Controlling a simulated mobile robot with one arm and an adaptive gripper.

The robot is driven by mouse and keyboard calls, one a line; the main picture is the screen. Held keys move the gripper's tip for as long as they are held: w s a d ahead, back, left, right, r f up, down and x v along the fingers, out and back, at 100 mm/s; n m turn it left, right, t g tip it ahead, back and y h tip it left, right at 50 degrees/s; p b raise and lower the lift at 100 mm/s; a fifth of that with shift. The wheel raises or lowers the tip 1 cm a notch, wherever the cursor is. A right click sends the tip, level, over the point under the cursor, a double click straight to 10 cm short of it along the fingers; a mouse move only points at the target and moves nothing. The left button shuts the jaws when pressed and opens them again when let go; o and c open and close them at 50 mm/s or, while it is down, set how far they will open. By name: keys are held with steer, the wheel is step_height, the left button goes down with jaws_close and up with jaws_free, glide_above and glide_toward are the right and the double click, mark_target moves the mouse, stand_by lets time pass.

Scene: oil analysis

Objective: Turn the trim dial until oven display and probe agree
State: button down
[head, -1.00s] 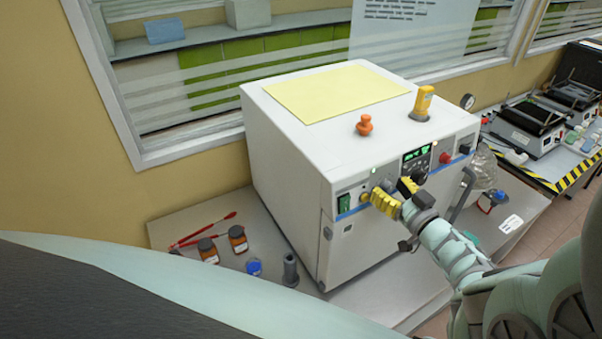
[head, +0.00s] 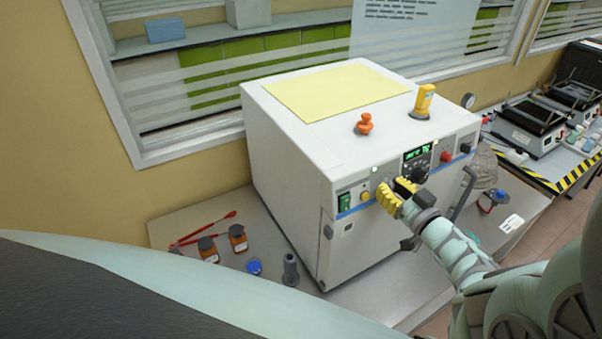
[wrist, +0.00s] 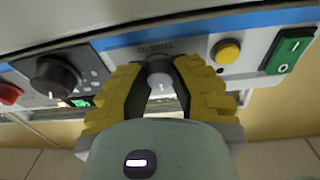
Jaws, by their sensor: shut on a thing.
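The white oven (head: 285,150) stands on the bench with its control panel facing right and front. Its display (head: 417,153) is lit green, but I cannot read it surely. My gripper (head: 385,190) is at the panel, left of and below the display. In the wrist view the yellow fingers of my gripper (wrist: 160,80) are shut on the small grey trim dial (wrist: 160,82), under a "TRIM" label. In the head view the fingers hide the dial. A yellow handheld device (head: 424,100), possibly the probe, stands on the oven top; no reading on it is visible.
A yellow button (wrist: 226,52) and a green rocker switch (wrist: 288,54) are on one side of the dial. A large black knob (wrist: 54,76) and red button (wrist: 9,94) are on the other. An orange knob (head: 365,124) sits on top. Brown jars (head: 238,240) stand on the bench.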

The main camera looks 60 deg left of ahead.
steer(key=n+b, duration=0.1)
steer(key=n+g+b, duration=0.1)
steer(key=n+b, duration=0.1)
steer(key=shift+f, duration=0.25)
steer(key=n+g+b, duration=0.1)
steer(key=n+b, duration=0.3)
steer(key=shift+f, duration=0.1)
steer(key=n+b, duration=0.3)
steer(key=shift+g, duration=0.4)
steer(key=n+b, duration=0.3)
steer(key=shift+w+r+n+g, duration=0.1)
steer(key=shift+r+n+g, duration=0.15)
steer(key=shift+n+g, duration=0.05)
steer(key=shift+r+h+b, duration=0.1)
steer(key=shift+h+b, duration=0.2)
steer(key=c, duration=0.8)
jaws_free()
steer(key=shift+o, duration=0.2)
